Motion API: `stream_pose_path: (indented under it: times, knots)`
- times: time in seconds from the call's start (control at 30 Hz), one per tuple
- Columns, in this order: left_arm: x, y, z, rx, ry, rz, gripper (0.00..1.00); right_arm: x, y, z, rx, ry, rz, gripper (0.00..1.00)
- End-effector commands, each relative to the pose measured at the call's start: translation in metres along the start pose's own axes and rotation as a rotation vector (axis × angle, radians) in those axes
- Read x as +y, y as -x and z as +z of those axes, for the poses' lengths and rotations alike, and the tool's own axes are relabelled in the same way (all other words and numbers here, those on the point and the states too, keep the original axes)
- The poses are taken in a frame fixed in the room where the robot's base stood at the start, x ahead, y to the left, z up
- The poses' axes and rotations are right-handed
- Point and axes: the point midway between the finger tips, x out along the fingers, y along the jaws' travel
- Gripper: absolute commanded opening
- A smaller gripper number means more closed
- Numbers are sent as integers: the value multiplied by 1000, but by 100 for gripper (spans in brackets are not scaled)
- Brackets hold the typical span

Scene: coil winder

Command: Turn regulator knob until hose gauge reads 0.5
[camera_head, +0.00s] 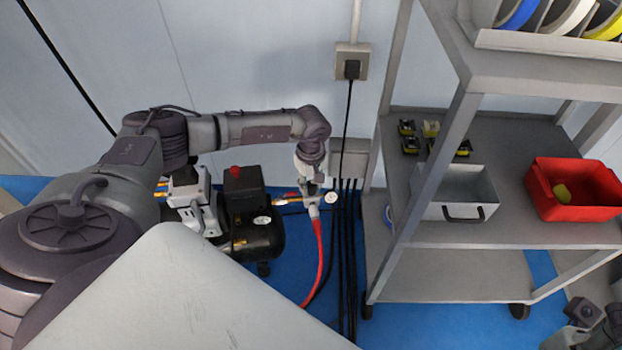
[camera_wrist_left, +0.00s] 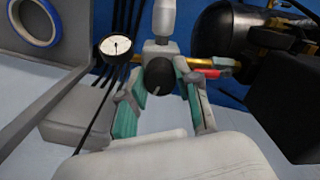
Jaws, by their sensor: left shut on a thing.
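The black round regulator knob (camera_wrist_left: 159,76) sits between the green-padded fingers of my left gripper (camera_wrist_left: 168,92) in the left wrist view. The gripper is shut on it. In the head view my left gripper (camera_head: 312,186) reaches down at the regulator, largely covering it. The hose gauge (camera_wrist_left: 116,44) is a white dial beside the knob; its short dark needle is about vertical in that picture, but the numbers are too small to read. The gauge also shows in the head view (camera_head: 333,197). A red hose (camera_head: 319,245) hangs from the regulator. Only a part of my right arm shows at the lower right.
A black compressor (camera_head: 262,238) stands left of the regulator on the blue floor. Black cables (camera_head: 348,255) hang just right of the gauge. A grey shelf cart (camera_head: 440,232) with a grey bin (camera_head: 462,190) and a red bin (camera_head: 580,205) stands further right.

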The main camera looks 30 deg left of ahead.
Motion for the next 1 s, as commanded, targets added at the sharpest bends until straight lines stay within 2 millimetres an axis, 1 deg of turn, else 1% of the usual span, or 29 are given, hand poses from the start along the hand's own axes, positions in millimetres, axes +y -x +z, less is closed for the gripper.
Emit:
stream_pose_path:
  times: [0.1,0.33,0.87,0.9,0.97,1.0]
  knots:
    - [1,1,-1,1,-60,3,0,0,1,0,0,0,0,38]
    - [1,1,-1,1,-131,3,0,0,2,1,0,0,0,38]
    - [1,1,0,1,-151,3,0,0,2,1,-1,0,1,38]
    - [1,1,0,1,-151,3,39,0,2,1,-1,0,1,38]
    - [1,1,0,1,-151,2,49,0,2,1,-1,-1,1,38]
    - [1,1,0,1,-151,2,56,0,3,1,-2,-1,1,38]
